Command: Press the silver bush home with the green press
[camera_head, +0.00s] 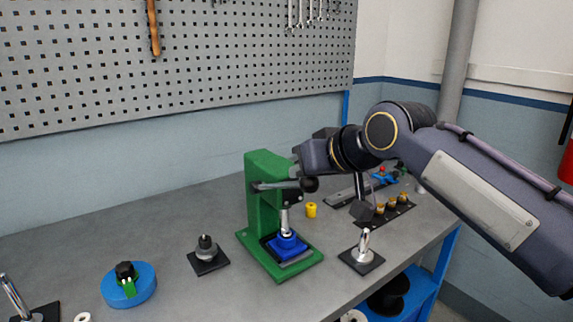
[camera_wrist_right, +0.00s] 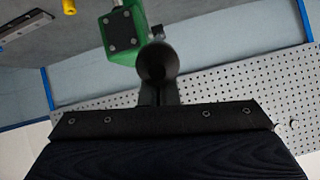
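The green press (camera_head: 262,200) stands on the bench, and its upper body also shows in the wrist view (camera_wrist_right: 124,33). Its silver ram (camera_head: 285,218) points down at a blue holder (camera_head: 287,246) on the press base. I cannot make out a separate silver bush there. The lever ends in a black knob (camera_head: 310,184), which also shows as a dark round shape in the wrist view (camera_wrist_right: 158,62). My right gripper (camera_head: 299,162) is just above the knob, its fingers close together and partly hidden by it (camera_wrist_right: 157,92); contact is unclear. My left gripper is out of view.
A silver post on a black plate (camera_head: 363,259) stands right of the press. A yellow cylinder (camera_head: 311,210) and a black tray with yellow-topped parts (camera_head: 400,213) lie behind. A grey part (camera_head: 206,248) and a blue round fixture (camera_head: 140,287) stand left.

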